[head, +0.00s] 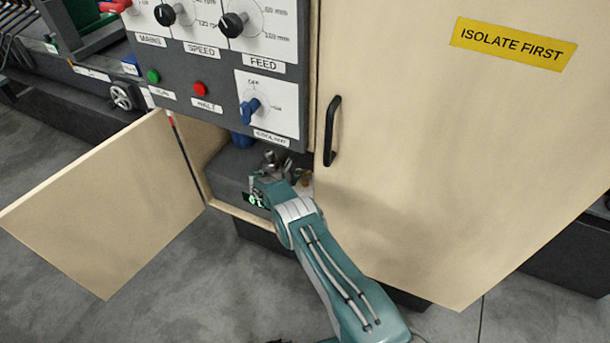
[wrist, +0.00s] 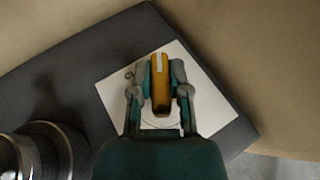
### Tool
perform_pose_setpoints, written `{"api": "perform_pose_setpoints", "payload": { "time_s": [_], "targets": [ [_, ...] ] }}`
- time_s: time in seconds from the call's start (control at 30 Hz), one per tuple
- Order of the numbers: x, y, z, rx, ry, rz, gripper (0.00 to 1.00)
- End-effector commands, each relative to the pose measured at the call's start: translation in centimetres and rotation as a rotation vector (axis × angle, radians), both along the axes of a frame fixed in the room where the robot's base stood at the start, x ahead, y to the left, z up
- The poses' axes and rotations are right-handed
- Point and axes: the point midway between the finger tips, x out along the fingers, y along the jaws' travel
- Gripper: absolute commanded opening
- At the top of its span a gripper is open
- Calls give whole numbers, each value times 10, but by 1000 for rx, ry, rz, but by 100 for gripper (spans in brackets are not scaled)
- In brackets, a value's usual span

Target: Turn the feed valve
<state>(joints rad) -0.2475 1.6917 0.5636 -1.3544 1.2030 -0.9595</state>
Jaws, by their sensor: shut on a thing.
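In the wrist view, an orange valve handle (wrist: 161,98) with a pale stripe at its far end stands on a white plate (wrist: 112,92). The plate is fixed to a dark grey block. My gripper (wrist: 159,72) has one finger on each side of the handle and is shut on it. The handle points nearly straight up in that view. In the head view, my gripper (head: 268,182) is inside the low opening under the control panel. The arm and cabinet hide most of the handle there.
A small cabinet door (head: 100,205) stands open at left. A large door (head: 430,170) with a black handle (head: 331,131) and a yellow ISOLATE FIRST sign (head: 513,44) is close on the right. The control panel (head: 222,75) is above. A round metal part (wrist: 45,150) lies lower left in the wrist view.

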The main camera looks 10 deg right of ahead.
Motion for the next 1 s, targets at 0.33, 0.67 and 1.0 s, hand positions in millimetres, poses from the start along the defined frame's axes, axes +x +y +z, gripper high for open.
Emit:
{"api": "perform_pose_setpoints", "payload": {
  "time_s": [0.33, 0.67, 1.0],
  "targets": [
    [1, 2, 1, 1, -3, 4, 40],
    [0, 1, 0, 1, -2, 1, 57],
    [-10, 29, 13, 1, -1, 6, 57]
  ]
}}
